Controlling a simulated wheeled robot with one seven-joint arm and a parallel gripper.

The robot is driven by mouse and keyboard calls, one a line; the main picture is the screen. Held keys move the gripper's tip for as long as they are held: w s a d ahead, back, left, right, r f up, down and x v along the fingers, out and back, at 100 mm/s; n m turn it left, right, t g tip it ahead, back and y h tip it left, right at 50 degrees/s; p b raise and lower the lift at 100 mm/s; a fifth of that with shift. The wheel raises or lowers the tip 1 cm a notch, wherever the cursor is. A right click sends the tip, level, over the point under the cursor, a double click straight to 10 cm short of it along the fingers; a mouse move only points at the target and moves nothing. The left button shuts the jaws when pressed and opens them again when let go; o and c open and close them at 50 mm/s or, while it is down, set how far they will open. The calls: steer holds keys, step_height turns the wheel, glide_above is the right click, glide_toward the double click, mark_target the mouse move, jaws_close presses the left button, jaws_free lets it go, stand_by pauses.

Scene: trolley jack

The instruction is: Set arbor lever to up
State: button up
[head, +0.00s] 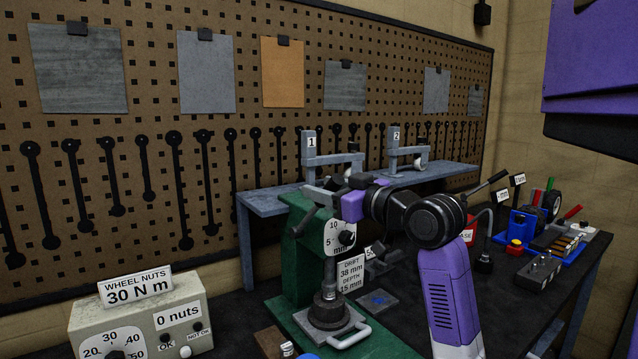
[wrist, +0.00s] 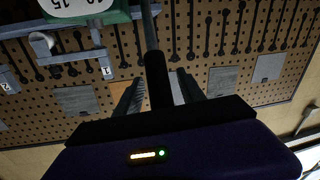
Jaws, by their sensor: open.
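The green arbor press (head: 294,250) stands on the bench in the middle of the head view, with a white dial on its head. My gripper (head: 322,194) is at the top of the press. In the wrist view my gripper (wrist: 158,84) is open, one finger on each side of the lever. The arbor lever (wrist: 153,62) is a grey rod with a black grip, running from the press's green head down between the fingers. Gaps show beside the grip, so it does not look clamped. In the head view my gripper and arm hide much of the lever.
A grey raised shelf (head: 262,203) with stations 1 and 2 stands behind the press. A torque tester (head: 140,322) is at front left. A blue tray of parts (head: 545,240) is at right. The pegboard (head: 150,150) closes off the back.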

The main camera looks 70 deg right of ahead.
steer(key=shift+x, duration=0.8)
jaws_close()
stand_by(0.9)
